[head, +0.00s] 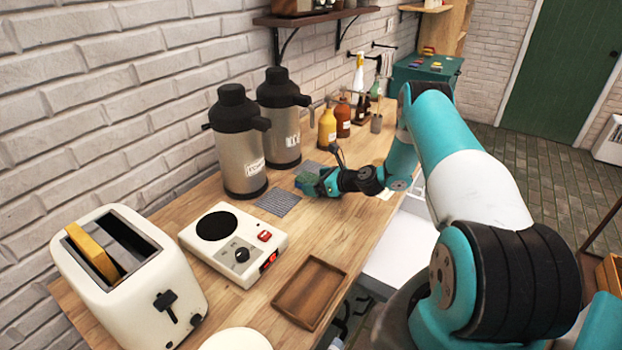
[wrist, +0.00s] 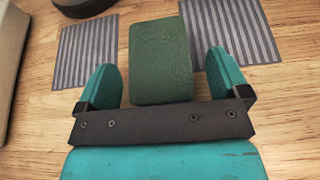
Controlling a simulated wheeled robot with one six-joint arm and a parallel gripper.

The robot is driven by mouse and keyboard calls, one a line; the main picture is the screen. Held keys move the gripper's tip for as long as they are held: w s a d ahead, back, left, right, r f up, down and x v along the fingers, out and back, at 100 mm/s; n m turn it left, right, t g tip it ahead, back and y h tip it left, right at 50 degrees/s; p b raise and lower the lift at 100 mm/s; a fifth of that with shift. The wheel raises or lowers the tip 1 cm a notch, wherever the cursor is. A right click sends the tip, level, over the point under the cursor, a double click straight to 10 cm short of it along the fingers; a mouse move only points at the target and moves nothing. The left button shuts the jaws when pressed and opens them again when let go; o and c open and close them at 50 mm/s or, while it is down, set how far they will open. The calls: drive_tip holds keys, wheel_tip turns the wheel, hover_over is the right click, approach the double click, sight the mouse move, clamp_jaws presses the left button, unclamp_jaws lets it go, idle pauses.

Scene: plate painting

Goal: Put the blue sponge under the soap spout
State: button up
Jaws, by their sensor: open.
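My gripper (head: 318,183) is low over the counter, in front of the flasks. In the wrist view its fingers (wrist: 162,64) are open, one on each side of a green sponge-like block (wrist: 161,50), with gaps visible at both sides. The block also shows at my fingertips in the head view (head: 305,179). I cannot pick out a blue sponge in either view. A near flask (head: 240,155) and a far flask (head: 281,120), both steel with black spouts, stand by the wall. A yellow bottle (head: 327,127) and a brown bottle (head: 343,122) stand beyond. Their labels are unreadable.
Grey striped mats (head: 278,202) (wrist: 86,52) lie before the flasks; another mat (wrist: 229,42) is right of the block. A hot plate (head: 233,243), toaster (head: 131,275) and wooden tray (head: 309,292) are nearer. A teal box (head: 428,72) stands far back.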

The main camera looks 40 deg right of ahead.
drive_tip(key=shift+w+a+f, duration=0.15)
drive_tip(key=shift+w+f, duration=0.05)
drive_tip(key=shift+w, duration=0.15)
drive_tip(key=c, duration=1.1)
drive_tip(key=shift+o, duration=0.2)
